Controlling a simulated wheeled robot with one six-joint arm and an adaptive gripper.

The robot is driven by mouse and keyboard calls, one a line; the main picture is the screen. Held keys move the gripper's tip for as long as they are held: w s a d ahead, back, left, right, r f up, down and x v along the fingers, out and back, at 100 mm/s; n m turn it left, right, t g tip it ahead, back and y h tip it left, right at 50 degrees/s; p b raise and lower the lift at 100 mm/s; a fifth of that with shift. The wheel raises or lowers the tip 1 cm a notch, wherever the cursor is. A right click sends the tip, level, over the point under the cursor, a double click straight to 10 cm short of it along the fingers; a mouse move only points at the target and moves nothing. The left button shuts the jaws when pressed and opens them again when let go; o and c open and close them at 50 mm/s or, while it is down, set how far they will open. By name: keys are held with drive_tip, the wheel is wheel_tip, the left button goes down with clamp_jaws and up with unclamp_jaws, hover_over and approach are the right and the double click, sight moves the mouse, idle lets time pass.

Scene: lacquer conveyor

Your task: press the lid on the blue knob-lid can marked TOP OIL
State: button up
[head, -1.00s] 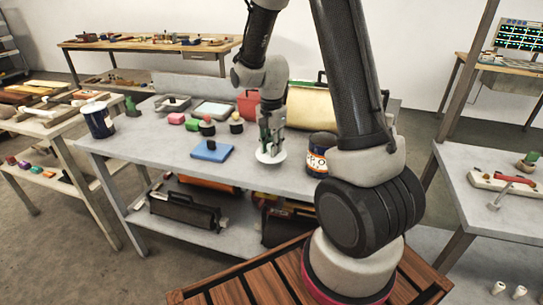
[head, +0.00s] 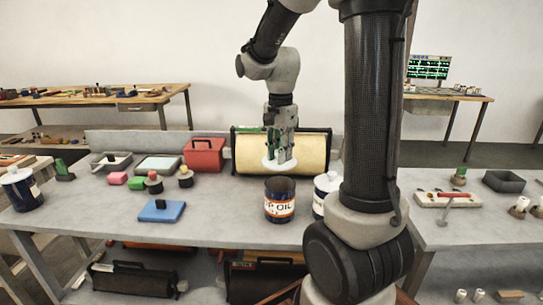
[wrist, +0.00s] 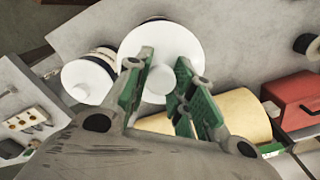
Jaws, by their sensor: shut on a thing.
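The blue can (head: 280,203) with an orange-and-white band, its lettering partly reading "OIL", stands upright and open on the grey table. My gripper (head: 281,156) is shut on the knob of a round white lid (head: 281,166), which hangs roughly level above the can with a gap between them. In the wrist view the lid (wrist: 180,45) fills the space beyond my gripper (wrist: 166,66) and hides most of the can; only a dark bit of it (wrist: 154,19) shows past the lid.
A can with a white lid (head: 325,184) stands just right of the open can, partly behind my arm. A blue block (head: 161,212) lies to the left. A yellow roll (head: 305,152) and a red box (head: 204,155) stand behind. Another can (head: 21,190) stands far left.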

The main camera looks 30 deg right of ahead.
drive_tip(key=shift+s+f, duration=0.2)
drive_tip(key=shift+s, duration=0.05)
wheel_tip(320, 180, down, 6)
idle(0.5)
drive_tip(key=shift+f, duration=0.2)
idle(1.7)
drive_tip(key=o, duration=1.4)
drive_tip(key=shift+r, duration=3.5)
drive_tip(key=shift+c, duration=0.3)
clamp_jaws()
